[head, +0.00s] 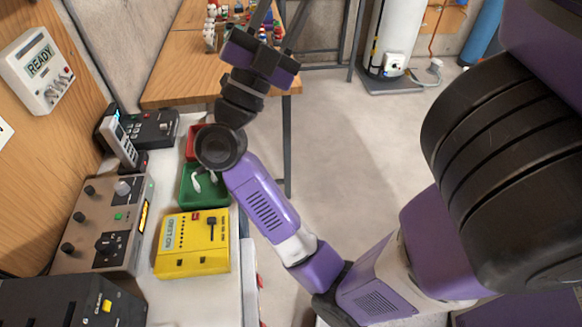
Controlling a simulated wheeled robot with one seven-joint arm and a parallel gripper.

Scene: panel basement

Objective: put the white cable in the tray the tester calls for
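A white curled piece (197,184), which looks like the white cable, lies in the green tray (215,202); my arm hides part of it. A red tray (191,145) stands just behind the green one, largely hidden by my arm. The yellow tester (190,262) sits in front of the green tray; its small display seems to read "NO LEAD". My gripper (277,20) is raised beyond the trays, before the wooden table. Its two dark fingers are spread apart, with nothing seen between them; their tips reach the top edge of the view.
A grey knobbed unit (100,225), a black box (65,303) and a handset on its base (120,140) crowd the bench's left side. A wall box (38,70) reads "READY". A wooden table (180,75) with small coloured items stands behind. The floor (345,150) to the right is clear.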

